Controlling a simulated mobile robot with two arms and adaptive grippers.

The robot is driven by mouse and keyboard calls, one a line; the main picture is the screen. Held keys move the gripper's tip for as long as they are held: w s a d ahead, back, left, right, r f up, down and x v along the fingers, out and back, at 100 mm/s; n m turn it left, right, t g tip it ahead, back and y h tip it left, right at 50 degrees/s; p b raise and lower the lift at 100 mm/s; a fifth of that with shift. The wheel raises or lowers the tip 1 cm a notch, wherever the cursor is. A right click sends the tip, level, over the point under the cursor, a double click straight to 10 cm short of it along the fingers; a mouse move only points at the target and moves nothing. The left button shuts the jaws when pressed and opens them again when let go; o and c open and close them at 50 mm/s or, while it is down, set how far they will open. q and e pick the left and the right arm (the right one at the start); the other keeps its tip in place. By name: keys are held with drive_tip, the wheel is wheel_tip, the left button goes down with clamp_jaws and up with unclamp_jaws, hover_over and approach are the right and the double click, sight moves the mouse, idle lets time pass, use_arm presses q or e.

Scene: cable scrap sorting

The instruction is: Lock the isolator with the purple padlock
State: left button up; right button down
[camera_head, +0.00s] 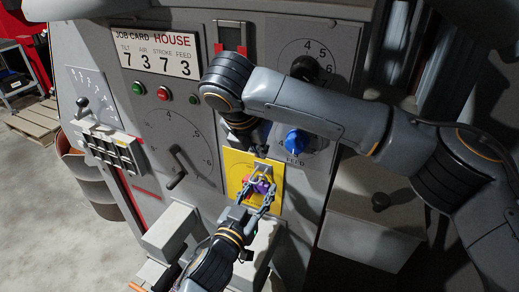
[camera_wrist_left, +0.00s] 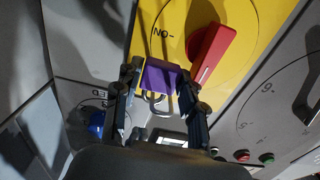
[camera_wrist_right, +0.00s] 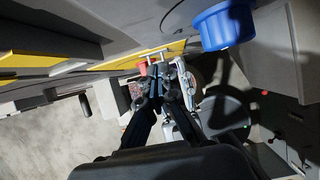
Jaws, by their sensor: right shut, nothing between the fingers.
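The purple padlock (camera_wrist_left: 160,76) sits between the fingers of my left gripper (camera_wrist_left: 158,92), with a grey metal loop above its body. In the head view the padlock (camera_head: 264,186) is in front of the yellow isolator plate (camera_head: 236,160). The isolator's red handle (camera_wrist_left: 210,52) is slanted beside the padlock. I cannot tell whether the padlock's shackle passes through the isolator. My right gripper (camera_wrist_right: 164,90) is shut and empty, close above the left gripper. In the head view its arm comes down over the panel and partly covers it.
A blue knob (camera_head: 298,141) is right of the isolator, and it is close to my right gripper in the right wrist view (camera_wrist_right: 224,26). A black crank (camera_head: 176,179) is to the left. A grey box (camera_head: 170,230) juts out below.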

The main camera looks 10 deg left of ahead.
use_arm(q)
drive_tip(key=o, duration=0.3)
